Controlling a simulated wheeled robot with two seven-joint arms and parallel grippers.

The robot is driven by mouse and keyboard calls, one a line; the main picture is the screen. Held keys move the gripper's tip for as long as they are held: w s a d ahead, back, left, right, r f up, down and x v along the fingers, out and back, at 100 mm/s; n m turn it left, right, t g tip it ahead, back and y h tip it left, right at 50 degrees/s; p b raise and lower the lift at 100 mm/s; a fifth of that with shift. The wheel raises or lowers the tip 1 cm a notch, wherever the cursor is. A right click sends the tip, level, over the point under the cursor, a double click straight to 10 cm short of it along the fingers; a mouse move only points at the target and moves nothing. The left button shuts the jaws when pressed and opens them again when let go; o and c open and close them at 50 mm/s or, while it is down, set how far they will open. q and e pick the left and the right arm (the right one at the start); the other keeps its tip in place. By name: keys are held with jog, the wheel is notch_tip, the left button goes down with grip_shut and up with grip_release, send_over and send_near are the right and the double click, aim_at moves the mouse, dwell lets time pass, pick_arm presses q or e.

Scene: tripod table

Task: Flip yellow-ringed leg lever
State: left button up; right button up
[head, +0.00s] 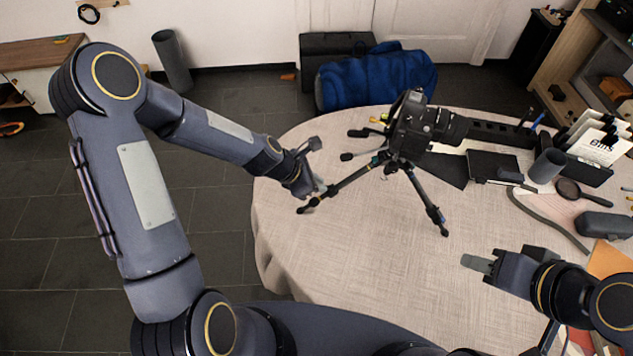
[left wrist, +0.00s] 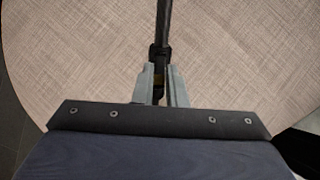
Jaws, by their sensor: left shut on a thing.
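The black tripod (head: 405,150) with a camera on top stands on the round table, its legs spread. One leg (head: 350,180) reaches left toward the table's left edge. My left gripper (head: 318,188) is shut on that leg near its lower end. In the left wrist view the black leg (left wrist: 163,30) runs down between the two grey fingers of the left gripper (left wrist: 161,88).
The round table (head: 340,245) has a pale cloth, bare at the front left. Another tripod leg (head: 428,200) points toward the front. A dark cup (head: 547,166), a magnifying glass (head: 580,194) and a dark case (head: 605,225) crowd the right side. A blue bag (head: 375,78) lies behind the table.

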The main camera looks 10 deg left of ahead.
pick_arm(q)
jog(key=shift+w+d+r, duration=0.15)
jog(key=shift+d+r, duration=0.1)
jog(key=shift+r, duration=0.05)
jog(key=shift+d, duration=0.2)
grip_shut()
jog(key=shift+o, duration=1)
grip_release()
jog(key=shift+a, duration=0.1)
jog(key=p+v, duration=0.3)
jog(key=v, duration=0.3)
